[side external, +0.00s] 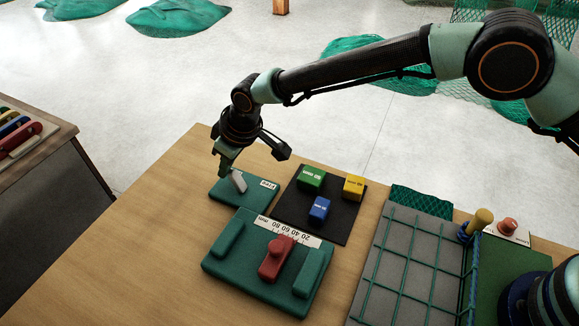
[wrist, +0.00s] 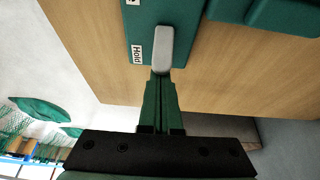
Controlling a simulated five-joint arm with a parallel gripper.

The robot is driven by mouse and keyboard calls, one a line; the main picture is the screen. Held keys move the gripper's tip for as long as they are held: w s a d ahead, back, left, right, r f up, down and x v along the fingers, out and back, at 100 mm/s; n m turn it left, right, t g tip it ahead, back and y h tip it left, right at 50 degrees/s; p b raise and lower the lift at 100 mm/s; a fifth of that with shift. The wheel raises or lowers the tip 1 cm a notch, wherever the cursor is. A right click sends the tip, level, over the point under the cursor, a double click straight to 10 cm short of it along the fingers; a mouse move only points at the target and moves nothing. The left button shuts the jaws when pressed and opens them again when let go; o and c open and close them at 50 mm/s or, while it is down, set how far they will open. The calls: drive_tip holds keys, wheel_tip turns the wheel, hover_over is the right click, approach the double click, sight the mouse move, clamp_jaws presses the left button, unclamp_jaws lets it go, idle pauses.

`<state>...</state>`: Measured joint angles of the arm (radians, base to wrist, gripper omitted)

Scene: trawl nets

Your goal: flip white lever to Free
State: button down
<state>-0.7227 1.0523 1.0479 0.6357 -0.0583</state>
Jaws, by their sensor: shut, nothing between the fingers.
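The white lever (side external: 239,181) stands on a small green base (side external: 222,193) at the table's far left edge. A "Free" label (side external: 268,184) is at the base's right end in the side view. In the wrist view the lever (wrist: 163,47) is beside a "Hold" label (wrist: 137,45), so it lies at the Hold end. My gripper (side external: 224,168) is shut and empty, just left of and slightly above the lever. In the wrist view its closed fingertips (wrist: 160,76) are right at the lever's near end; I cannot tell if they touch.
A black mat (side external: 335,228) holds green (side external: 311,178), yellow (side external: 353,187) and blue (side external: 319,209) blocks. A green slide fixture (side external: 232,275) with a red slider (side external: 275,259) stands in front. A netted grey panel (side external: 415,255) and a yellow peg (side external: 480,220) are at right. The table's left front is clear.

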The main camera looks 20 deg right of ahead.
drive_tip(key=shift+s+d+f, duration=0.15)
drive_tip(key=shift+s+d, duration=0.5)
drive_tip(key=shift+d, duration=0.05)
drive_tip(key=shift+a, duration=0.1)
drive_tip(key=shift+w+r, duration=0.1)
drive_tip(key=shift+r, duration=0.3)
drive_tip(key=shift+w+a+r, duration=0.1)
drive_tip(key=shift+a+r, duration=0.05)
drive_tip(key=shift+r, duration=0.9)
drive_tip(key=shift+w+a+r, duration=0.1)
drive_tip(key=shift+w+r, duration=0.05)
drive_tip(key=shift+r, duration=0.95)
drive_tip(key=shift+w+a+r, duration=0.1)
drive_tip(key=shift+a+r, duration=0.05)
drive_tip(key=shift+r, duration=0.9)
